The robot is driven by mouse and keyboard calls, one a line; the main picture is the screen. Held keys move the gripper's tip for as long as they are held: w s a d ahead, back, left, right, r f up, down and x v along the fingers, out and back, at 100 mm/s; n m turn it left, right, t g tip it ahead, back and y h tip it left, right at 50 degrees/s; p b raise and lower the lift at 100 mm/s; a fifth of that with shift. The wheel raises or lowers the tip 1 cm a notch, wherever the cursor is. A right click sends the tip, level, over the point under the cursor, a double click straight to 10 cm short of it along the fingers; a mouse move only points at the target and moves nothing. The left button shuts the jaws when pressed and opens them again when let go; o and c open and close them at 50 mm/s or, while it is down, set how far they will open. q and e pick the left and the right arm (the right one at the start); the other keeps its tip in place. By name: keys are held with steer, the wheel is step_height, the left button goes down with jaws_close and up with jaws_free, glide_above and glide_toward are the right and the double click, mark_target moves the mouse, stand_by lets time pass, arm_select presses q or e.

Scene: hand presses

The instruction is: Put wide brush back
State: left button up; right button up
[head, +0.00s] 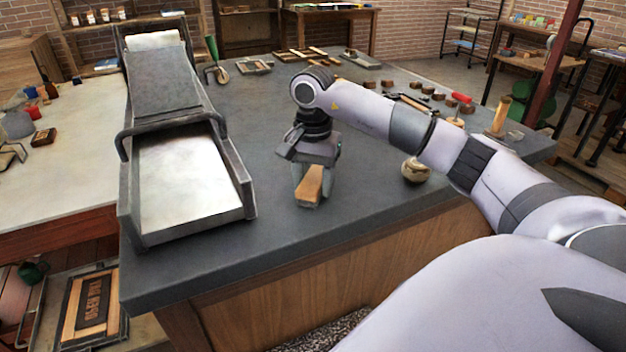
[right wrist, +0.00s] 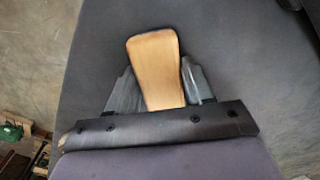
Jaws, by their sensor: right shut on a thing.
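The wide brush (head: 310,184) shows as a light wooden handle at my right gripper (head: 308,188), above the dark grey worktop, in the middle of the head view. In the right wrist view, the wooden handle (right wrist: 155,62) stands out between the two fingers of the right gripper (right wrist: 162,85), which is shut on it. The brush's bristles are hidden. Whether the brush touches the worktop cannot be told. My left gripper is out of view.
A hand press (head: 185,175) with a pale bed stands left of the right gripper on the grey worktop (head: 290,245). A round wooden-topped tool (head: 415,170) sits to the right, under my arm. Several small blocks and tools lie farther back. The worktop in front is clear.

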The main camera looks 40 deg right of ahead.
mark_target(313, 180)
steer(key=shift+f, duration=0.15)
steer(key=o, duration=1)
step_height(313, 180, up, 12)
steer(key=p, duration=0.1)
steer(key=shift+r+p, duration=0.2)
steer(key=shift+p, duration=0.15)
